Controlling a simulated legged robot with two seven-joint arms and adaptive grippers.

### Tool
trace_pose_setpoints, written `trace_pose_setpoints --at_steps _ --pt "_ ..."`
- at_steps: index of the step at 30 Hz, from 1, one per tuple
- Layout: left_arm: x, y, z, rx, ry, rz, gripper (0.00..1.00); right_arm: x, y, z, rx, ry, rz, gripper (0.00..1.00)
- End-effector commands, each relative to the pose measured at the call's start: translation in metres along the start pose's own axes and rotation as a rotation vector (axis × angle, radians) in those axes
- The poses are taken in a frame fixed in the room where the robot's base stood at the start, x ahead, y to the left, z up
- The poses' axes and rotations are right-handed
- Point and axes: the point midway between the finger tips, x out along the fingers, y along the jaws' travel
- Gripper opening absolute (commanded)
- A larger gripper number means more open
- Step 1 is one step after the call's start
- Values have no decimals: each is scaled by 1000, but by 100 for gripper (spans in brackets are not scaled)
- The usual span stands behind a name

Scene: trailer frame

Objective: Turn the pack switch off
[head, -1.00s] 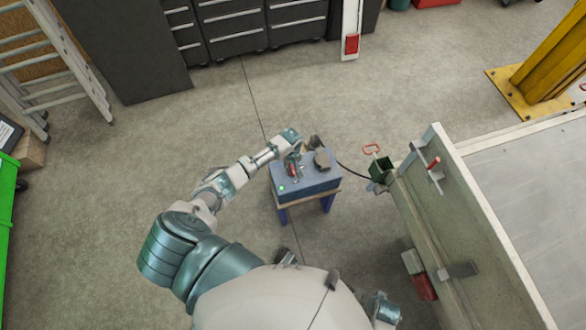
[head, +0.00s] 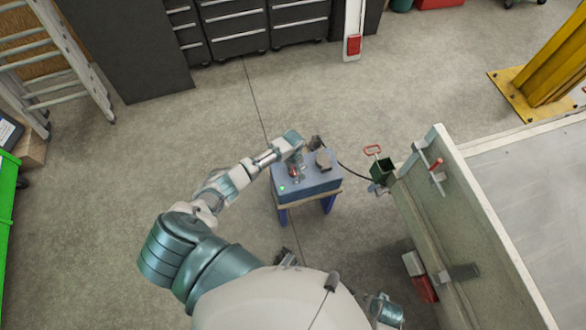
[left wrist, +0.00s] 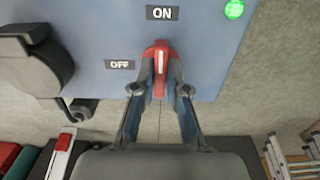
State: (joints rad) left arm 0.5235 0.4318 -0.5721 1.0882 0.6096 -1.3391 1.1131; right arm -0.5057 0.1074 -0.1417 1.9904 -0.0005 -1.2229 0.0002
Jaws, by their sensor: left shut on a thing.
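The blue pack (head: 318,181) sits on a small stand, with a lit green lamp near its front left corner. In the left wrist view the pack's blue top (left wrist: 200,35) carries an ON label above and an OFF label to the left. The red switch handle (left wrist: 160,58) has a white line that points up towards ON. My left gripper (left wrist: 160,82) is shut on the red handle, one finger on each side. In the head view my left gripper (head: 295,174) is over the pack's top, and the handle is mostly hidden there. My right gripper does not show.
A dark plug-like part (left wrist: 35,62) stands on the pack beside the OFF label. A black cable (head: 352,173) runs from the pack towards the trailer frame (head: 470,235) on the right. Open floor lies left of the pack; drawer cabinets (head: 235,25) stand behind.

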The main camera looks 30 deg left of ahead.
Motion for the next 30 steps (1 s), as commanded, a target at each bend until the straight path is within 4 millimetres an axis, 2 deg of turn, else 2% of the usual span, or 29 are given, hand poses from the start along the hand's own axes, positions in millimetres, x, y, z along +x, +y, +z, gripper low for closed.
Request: trace_pose_setpoints --at_steps 8,24,30 --pt "-3 0 -3 -53 7 2 0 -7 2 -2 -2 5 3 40" --pt "-4 1 -4 -403 6 6 0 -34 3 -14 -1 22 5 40" --pt "-2 1 -4 -457 8 5 0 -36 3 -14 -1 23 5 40"
